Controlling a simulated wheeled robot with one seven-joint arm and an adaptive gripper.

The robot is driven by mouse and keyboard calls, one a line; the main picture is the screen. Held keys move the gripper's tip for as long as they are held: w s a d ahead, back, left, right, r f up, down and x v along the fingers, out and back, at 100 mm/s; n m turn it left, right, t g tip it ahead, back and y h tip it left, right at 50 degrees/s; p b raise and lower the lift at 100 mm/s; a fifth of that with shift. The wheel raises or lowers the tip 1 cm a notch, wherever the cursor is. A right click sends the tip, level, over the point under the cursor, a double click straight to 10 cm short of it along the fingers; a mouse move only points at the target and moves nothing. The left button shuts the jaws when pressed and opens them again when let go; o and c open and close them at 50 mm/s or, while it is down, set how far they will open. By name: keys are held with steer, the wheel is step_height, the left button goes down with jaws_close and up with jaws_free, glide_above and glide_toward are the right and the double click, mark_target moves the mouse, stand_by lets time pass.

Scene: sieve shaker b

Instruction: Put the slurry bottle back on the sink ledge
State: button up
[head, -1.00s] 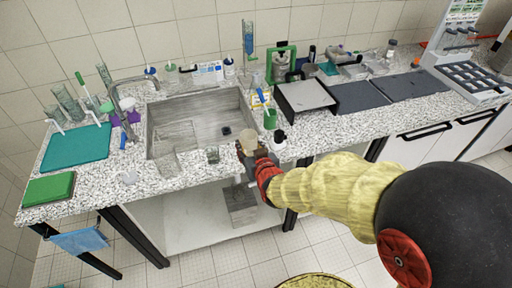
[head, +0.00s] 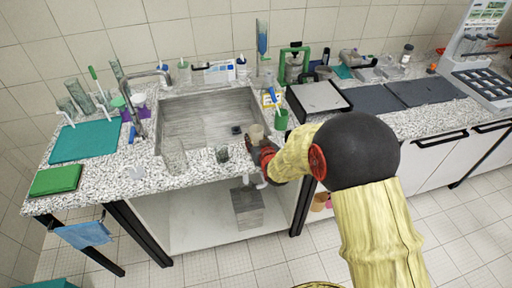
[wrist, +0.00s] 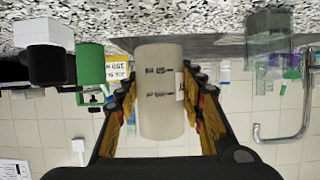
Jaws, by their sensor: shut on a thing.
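The slurry bottle (head: 256,132) is a pale beige cylinder with dark printed marks, which show in the wrist view (wrist: 161,95). My gripper (head: 259,147) is shut on it, with one finger on each side in the wrist view (wrist: 165,112). In the head view the bottle looks upright at the sink's front right corner. I cannot tell whether its base touches the counter. The sink (head: 205,125) is a grey basin set in the speckled counter. The sink ledge is the granite strip (head: 200,170) along its front.
A green cup (head: 281,119) stands to the right, and a black-and-white bottle (wrist: 45,55) shows in the wrist view. The faucet (head: 140,100) is at the sink's left.

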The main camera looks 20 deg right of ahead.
steer(key=shift+w+f, duration=0.3)
steer(key=shift+w+f+b, duration=0.1)
steer(key=shift+f+b, duration=0.5)
steer(key=shift+f, duration=1)
steer(key=shift+f, duration=0.1)
steer(key=shift+f, duration=0.1)
steer(key=o, duration=1.2)
steer(key=shift+o, duration=0.3)
